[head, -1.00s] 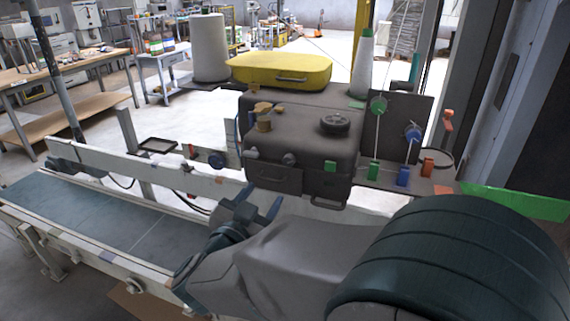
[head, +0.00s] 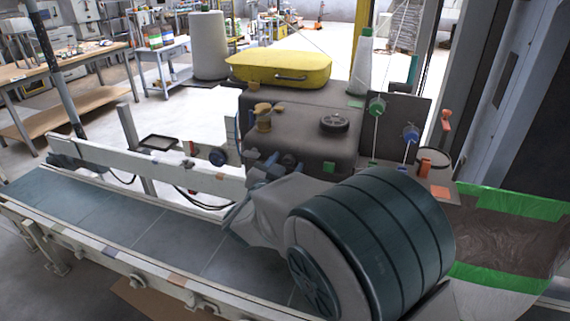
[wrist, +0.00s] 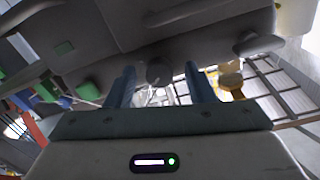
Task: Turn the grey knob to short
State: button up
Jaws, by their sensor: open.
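A round grey knob (head: 288,159) sits on the front face of the dark grey machine housing (head: 290,130). In the wrist view the knob (wrist: 158,70) shows between and beyond my two blue fingers. My gripper (head: 284,165) is open, with a finger on either side of the knob; contact is not visible. No label reading "short" is legible, and the knob's pointer direction cannot be told.
A yellow case (head: 280,70) and a black handwheel (head: 335,122) are on top of the housing. A conveyor belt (head: 130,225) runs along the left. My arm hides the lower front of the machine.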

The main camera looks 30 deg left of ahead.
jog(key=c, duration=1)
jog(key=shift+n, duration=0.3)
jog(key=shift+r+n+p, duration=0.1)
jog(key=shift+n+p, duration=0.7)
jog(key=shift+p, duration=0.2)
jog(key=n+p, duration=0.3)
jog(key=n, duration=0.1)
jog(key=n+p, duration=0.3)
jog(key=n, duration=0.3)
jog(key=shift+f, duration=0.2)
